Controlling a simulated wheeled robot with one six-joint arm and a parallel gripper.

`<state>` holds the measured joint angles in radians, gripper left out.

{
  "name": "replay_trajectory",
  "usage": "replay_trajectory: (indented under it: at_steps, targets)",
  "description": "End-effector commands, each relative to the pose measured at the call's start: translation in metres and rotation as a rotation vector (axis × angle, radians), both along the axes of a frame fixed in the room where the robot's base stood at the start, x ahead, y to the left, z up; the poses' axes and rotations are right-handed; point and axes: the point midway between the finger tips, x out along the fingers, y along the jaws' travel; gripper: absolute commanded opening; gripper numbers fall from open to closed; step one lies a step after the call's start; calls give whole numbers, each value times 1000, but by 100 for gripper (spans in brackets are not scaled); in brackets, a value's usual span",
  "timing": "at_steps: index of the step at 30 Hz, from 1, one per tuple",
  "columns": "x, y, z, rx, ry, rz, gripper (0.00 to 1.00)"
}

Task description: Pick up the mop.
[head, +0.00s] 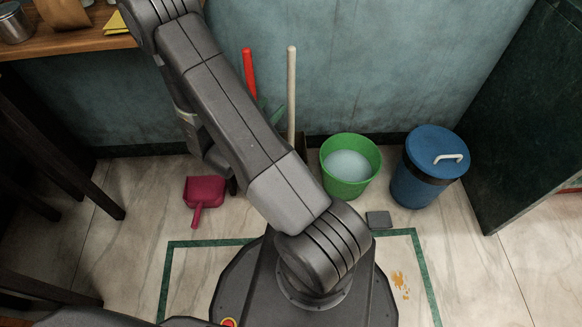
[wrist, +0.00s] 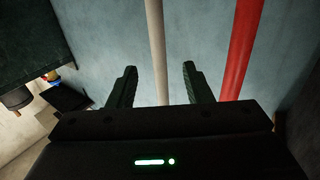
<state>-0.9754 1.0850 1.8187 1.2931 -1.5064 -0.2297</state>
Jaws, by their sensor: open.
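Two long handles lean upright near the wall: a pale one (head: 291,90) and a red one (head: 248,70). Their lower ends are hidden behind my arm, so I cannot tell by a head which is the mop. In the wrist view the pale handle (wrist: 156,40) runs between the two fingers of my gripper (wrist: 158,78), apart from both. The red handle (wrist: 241,50) is outside the right finger. My gripper is open and empty. In the head view it is mostly hidden behind my arm; how deep the pale handle sits between the fingers is unclear.
A green bucket (head: 349,190) with pale liquid and a lidded blue bin (head: 424,190) stand right of the handles. A dustpan (head: 204,190) lies at left. A wooden counter (head: 75,40) is at upper left. An orange spill (head: 400,285) marks the floor at right.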

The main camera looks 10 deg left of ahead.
Motion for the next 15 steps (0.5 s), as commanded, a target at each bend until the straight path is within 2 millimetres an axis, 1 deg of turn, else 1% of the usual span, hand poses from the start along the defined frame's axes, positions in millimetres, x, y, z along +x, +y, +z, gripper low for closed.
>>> replay_trajectory:
  at_steps: [1,3,7,10,15]
  targets:
    - [10,-5,-1,2,-1,-5,45]
    - [23,-9,-1,3,-1,-5,45]
    - [43,-15,-2,3,1,-3,45]
    - [52,-18,-1,2,0,-2,45]
    - [61,-20,-1,2,0,0,45]
